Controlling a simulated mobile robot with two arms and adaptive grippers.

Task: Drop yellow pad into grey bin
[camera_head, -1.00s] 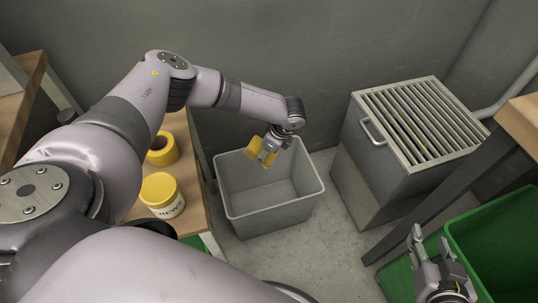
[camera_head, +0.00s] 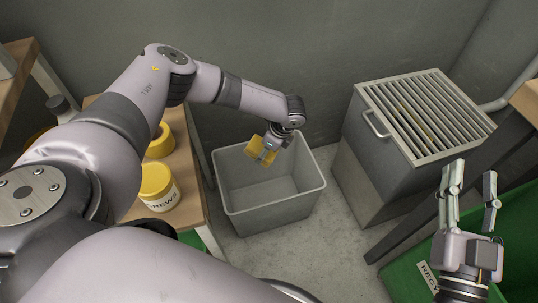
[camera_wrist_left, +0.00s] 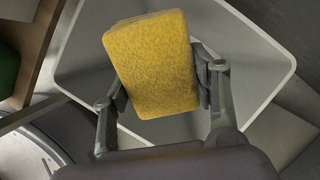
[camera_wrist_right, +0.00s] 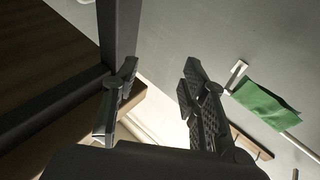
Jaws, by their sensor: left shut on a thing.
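The yellow pad (camera_head: 258,151) is held by my left gripper (camera_head: 266,153) over the grey bin (camera_head: 268,217). In the left wrist view the yellow pad (camera_wrist_left: 152,65) sits between both fingers of my left gripper (camera_wrist_left: 160,95), with the pale rim of the grey bin (camera_wrist_left: 262,30) around and behind it. The bin stands on the floor, and the part of its inside that shows is empty. My right gripper (camera_head: 471,195) is open and empty at the right; its spread fingers also show in the right wrist view (camera_wrist_right: 155,100).
A grey metal box with a slatted top (camera_head: 425,115) stands right of the bin. A wooden table (camera_head: 190,205) at the left carries a yellow tape roll (camera_head: 161,143) and a yellow tub (camera_head: 157,185). A green bin (camera_head: 402,285) is at the lower right.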

